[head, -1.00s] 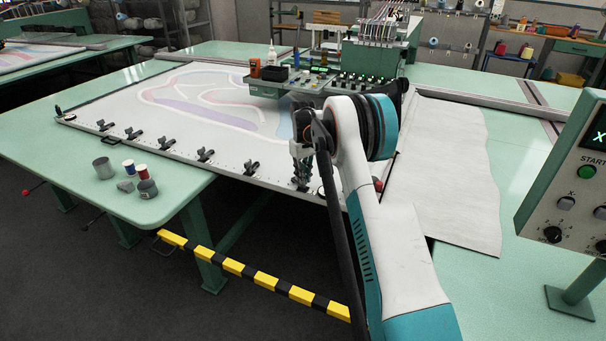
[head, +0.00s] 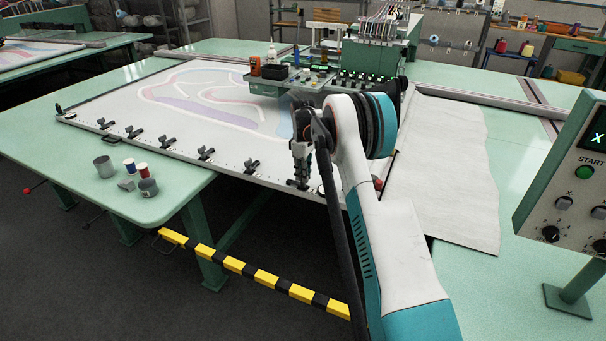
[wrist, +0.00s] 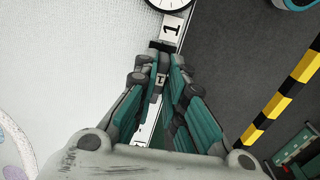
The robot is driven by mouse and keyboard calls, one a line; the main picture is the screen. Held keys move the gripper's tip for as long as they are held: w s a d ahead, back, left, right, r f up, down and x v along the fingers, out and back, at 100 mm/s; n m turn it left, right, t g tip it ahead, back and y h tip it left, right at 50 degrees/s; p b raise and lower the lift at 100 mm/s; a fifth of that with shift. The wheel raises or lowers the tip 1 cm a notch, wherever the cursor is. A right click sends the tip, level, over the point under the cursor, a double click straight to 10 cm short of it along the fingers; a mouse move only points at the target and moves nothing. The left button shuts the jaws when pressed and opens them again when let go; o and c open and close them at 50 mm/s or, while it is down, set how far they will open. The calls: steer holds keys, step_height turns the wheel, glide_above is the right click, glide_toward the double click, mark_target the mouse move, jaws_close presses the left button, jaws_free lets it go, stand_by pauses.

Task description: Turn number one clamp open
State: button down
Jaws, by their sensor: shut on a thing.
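The number one clamp (wrist: 161,80), dark with a small "1" on it, sits between my fingers in the wrist view. It is at the frame's front edge, below a white plate marked "1" (wrist: 172,27). My gripper (wrist: 160,66) is shut on the clamp, with a teal-padded finger on each side. In the head view my gripper (head: 301,180) points down at the right end of the clamp row and hides most of this clamp. The fingers cover much of its lever, so I cannot tell its angle.
Several more black clamps (head: 251,166) line the white frame (head: 225,165) to the left. A striped barrier (head: 250,273) runs below the front edge. A control panel (head: 575,190) stands at right.

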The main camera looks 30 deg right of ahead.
stand_by(0.3)
steer(key=c, duration=1.7)
jaws_free()
steer(key=shift+o, duration=0.2)
step_height(320, 180, up, 12)
